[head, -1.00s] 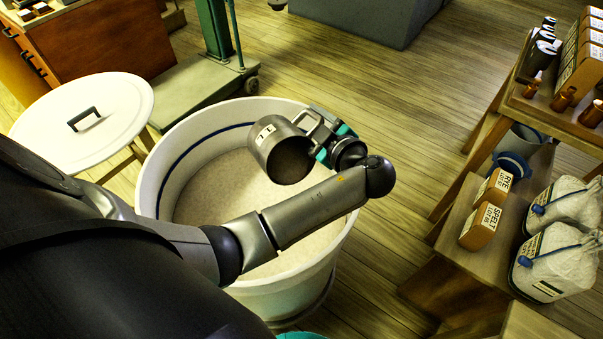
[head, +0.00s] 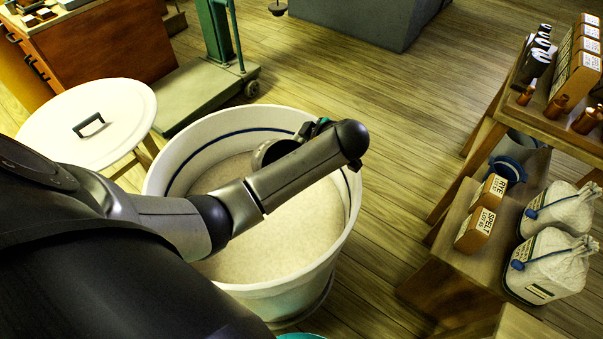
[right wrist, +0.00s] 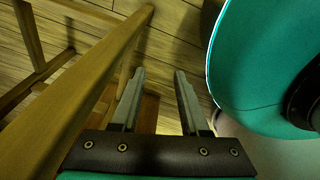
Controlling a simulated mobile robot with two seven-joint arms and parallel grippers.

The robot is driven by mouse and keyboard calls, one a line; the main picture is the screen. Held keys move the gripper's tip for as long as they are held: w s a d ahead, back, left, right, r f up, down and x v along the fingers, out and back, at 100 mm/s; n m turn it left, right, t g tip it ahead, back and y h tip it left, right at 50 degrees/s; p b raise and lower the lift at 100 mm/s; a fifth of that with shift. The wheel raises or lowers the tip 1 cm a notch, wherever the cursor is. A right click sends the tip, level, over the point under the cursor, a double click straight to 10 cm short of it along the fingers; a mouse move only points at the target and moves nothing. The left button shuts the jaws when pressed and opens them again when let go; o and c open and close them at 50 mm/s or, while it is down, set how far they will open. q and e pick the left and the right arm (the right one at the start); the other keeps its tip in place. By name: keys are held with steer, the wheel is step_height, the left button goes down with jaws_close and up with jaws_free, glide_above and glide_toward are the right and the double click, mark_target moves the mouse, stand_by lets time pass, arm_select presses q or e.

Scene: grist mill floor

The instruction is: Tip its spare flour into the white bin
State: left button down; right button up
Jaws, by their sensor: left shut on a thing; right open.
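The white bin (head: 290,298) stands on the floor in the middle of the head view, with a blue line inside and pale flour (head: 300,225) in it. A dark metal cup (head: 270,153) shows over the bin, partly hidden by my left forearm. My left gripper (head: 315,130) is mostly hidden behind that arm and is shut on the cup's handle side. The cup's tilt and contents are hard to tell. My right gripper (right wrist: 159,75) is open and empty in the right wrist view.
A round white lid (head: 60,125) lies on a stool left of the bin. A green platform scale (head: 200,90) stands behind. At right is a shelf with boxes (head: 475,230) and tied sacks (head: 548,265). A wooden frame (right wrist: 85,85) is close to my right gripper.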

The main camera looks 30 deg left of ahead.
arm_select(q)
steer(key=a+f+h, duration=0.1)
steer(key=w+a+f+g+h+p, duration=0.1)
steer(key=shift+f+g+h, duration=0.3)
steer(key=w+a+f+g+h+b, duration=0.2)
steer(key=a+f+g+h+b, duration=0.1)
steer(key=f+h+b, duration=0.2)
steer(key=shift+a+f+h+b, duration=0.15)
steer(key=shift+f+h+b, duration=0.2)
steer(key=shift+b, duration=0.45)
arm_select(e)
steer(key=w+a+r, duration=0.3)
steer(key=w+a, duration=0.2)
steer(key=w, duration=0.3)
steer(key=shift+w, duration=0.3)
steer(key=shift+r, duration=0.1)
stand_by(0.4)
